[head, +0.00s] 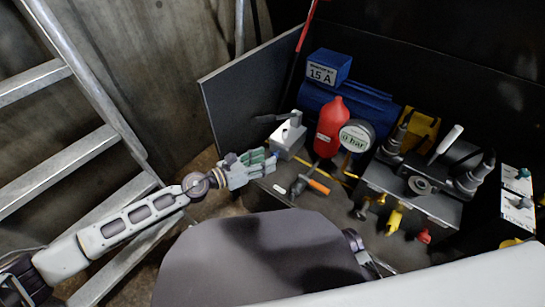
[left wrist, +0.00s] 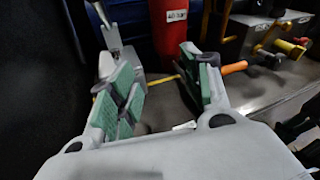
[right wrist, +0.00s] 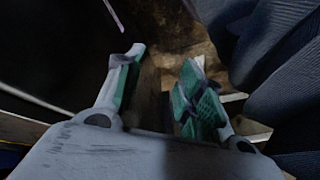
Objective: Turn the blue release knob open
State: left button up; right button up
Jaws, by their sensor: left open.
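I cannot make out a clearly blue release knob. My left gripper (head: 262,163) is open and empty, beside a grey box with a lever (head: 287,138). In the left wrist view my left gripper (left wrist: 160,98) has its green-padded fingers apart, with that box partly behind the left finger. My right gripper (right wrist: 155,90) is open and empty in the right wrist view, low by a brown floor, far from the knob.
A red cylinder (head: 332,127), a round gauge (head: 356,136) and a blue unit (head: 350,97) stand at the back. An orange-handled tool (head: 318,187) lies on the dark top. A valve block (head: 410,190) bears yellow and red knobs. A ladder (head: 75,130) leans at left.

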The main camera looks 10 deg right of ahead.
pick_arm(q)
jog(key=w+a+f+n+t+y, duration=0.1)
jog(key=w+a+f+t+y, duration=0.1)
jog(key=a+f+y, duration=0.2)
jog(key=shift+f+y, duration=0.5)
jog(key=shift+f, duration=0.75)
pick_arm(e)
jog(key=shift+w+a+r+t+y, duration=0.15)
jog(key=shift+w+a+t+y, duration=0.1)
jog(key=shift+w+t, duration=0.35)
jog(key=shift+w+a+r+t+y, duration=0.15)
jog(key=shift+w+a+t, duration=0.15)
jog(key=shift+w, duration=0.5)
pick_arm(q)
jog(key=shift+a, duration=0.1)
jog(key=shift+t, duration=0.3)
pick_arm(e)
jog(key=shift+f, duration=0.2)
